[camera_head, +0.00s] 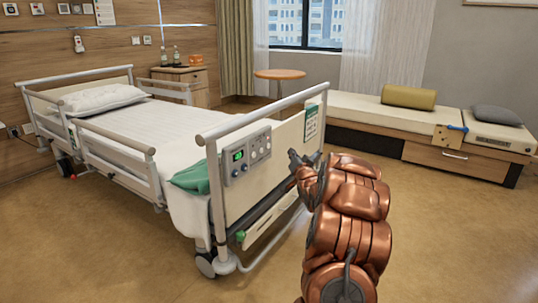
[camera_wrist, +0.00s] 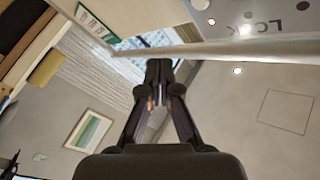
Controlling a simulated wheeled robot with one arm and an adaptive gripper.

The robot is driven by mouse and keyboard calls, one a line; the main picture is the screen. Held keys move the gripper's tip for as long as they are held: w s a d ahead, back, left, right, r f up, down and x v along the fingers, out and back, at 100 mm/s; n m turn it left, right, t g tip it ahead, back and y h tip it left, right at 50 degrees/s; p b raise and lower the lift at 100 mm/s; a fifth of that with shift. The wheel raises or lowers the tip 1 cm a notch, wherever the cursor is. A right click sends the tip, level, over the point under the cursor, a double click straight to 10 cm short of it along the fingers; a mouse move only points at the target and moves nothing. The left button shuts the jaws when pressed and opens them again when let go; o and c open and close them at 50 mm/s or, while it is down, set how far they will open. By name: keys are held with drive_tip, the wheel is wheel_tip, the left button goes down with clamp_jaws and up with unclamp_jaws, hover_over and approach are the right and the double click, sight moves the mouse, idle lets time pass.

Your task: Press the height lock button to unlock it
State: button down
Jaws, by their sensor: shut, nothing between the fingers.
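The grey control panel (camera_head: 246,154) is on the bed's footboard, with a green display (camera_head: 238,155) and several round knobs or buttons. Which one is the height lock button is too small to tell in the head view.
The bed's white end rail (camera_head: 262,112) runs above the panel and crosses the wrist view. A green cloth (camera_head: 189,178) hangs at the bed corner left of the panel. A bench (camera_head: 366,112) stands along the far wall. The floor to the right is clear.

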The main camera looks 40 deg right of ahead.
sight(268, 146)
drive_tip(key=shift+s+d+f+h, duration=0.15)
drive_tip(key=shift+s+d+h, duration=0.2)
drive_tip(key=shift+d, duration=0.4)
drive_tip(key=shift+t, duration=0.3)
drive_tip(key=w+a+b, duration=0.1)
drive_tip(key=w+a, duration=0.1)
drive_tip(key=w, duration=0.6)
drive_tip(key=shift+w+a+b, duration=0.15)
drive_tip(key=shift+a+b, duration=0.15)
drive_tip(key=shift+w, duration=0.15)
idle(0.8)
drive_tip(key=shift+w+a+p, duration=0.15)
drive_tip(key=shift+w+p, duration=0.1)
drive_tip(key=shift+p, duration=0.15)
